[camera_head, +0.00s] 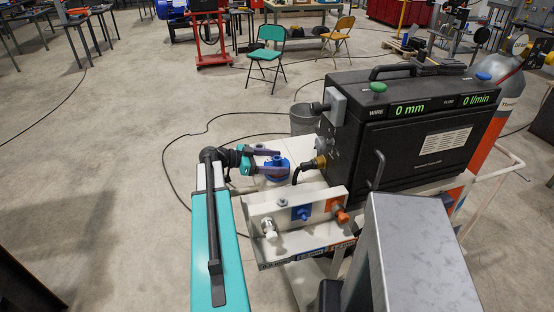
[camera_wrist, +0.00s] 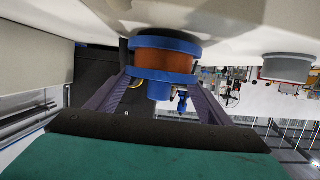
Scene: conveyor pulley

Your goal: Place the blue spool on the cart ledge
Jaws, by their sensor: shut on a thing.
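The blue spool (camera_head: 277,171) is in my gripper (camera_head: 272,161), beside the black machine on the cart. In the wrist view the spool (camera_wrist: 165,63) shows two blue flanges, a copper-coloured winding and a blue hub between my dark fingers (camera_wrist: 160,82). My gripper is shut on it. The cart's white ledge surface (camera_head: 290,146) lies around and under the spool in the head view. In the wrist view a white surface (camera_wrist: 225,18) lies right against the spool's far flange; I cannot tell whether they touch.
A black wire-feed machine (camera_head: 415,140) stands right of the spool, with a cable fitting (camera_head: 317,163) close to it. A white panel (camera_head: 330,208) with several knobs stands in front. A grey bucket (camera_head: 303,119) is behind. Open floor lies to the left.

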